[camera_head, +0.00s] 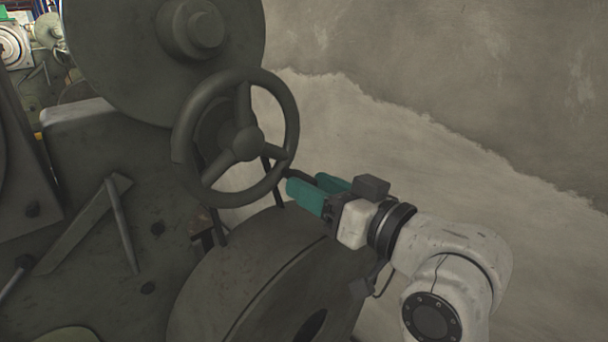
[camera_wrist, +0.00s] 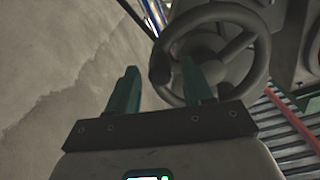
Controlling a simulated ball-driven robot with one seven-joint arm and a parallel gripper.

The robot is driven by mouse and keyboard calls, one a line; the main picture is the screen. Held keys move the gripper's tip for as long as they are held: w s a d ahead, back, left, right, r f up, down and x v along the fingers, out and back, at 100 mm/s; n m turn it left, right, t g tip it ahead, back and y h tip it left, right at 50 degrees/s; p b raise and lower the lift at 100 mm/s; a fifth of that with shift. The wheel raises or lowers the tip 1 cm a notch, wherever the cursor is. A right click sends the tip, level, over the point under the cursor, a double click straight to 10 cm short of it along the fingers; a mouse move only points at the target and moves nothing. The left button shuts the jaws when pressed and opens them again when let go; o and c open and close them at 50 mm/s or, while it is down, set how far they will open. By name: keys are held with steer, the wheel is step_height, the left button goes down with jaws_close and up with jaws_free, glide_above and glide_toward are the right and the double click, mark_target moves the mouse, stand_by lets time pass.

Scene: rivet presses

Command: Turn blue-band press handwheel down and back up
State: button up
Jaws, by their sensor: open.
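A dark grey three-spoke handwheel (camera_head: 247,144) stands on the press in the head view, its rim tilted toward the camera. No blue band shows on this press in either view. My gripper (camera_head: 303,182) has teal fingers and is open, just right of the wheel's lower right rim. In the wrist view the wheel (camera_wrist: 238,48) is at the upper right. There my gripper (camera_wrist: 160,72) has its right finger overlapping the wheel's lower left rim, and the left finger stands apart over the wall. I cannot tell whether a finger touches the rim.
A large round dark drum (camera_head: 255,285) lies below the wheel, and a big disc (camera_head: 120,50) rises behind it. The press body (camera_head: 90,200) fills the left. A bare plaster wall (camera_head: 450,110) stands at the right. A red bar (camera_wrist: 297,118) shows in the wrist view.

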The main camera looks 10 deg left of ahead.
steer(key=shift+x, duration=1.45)
jaws_close()
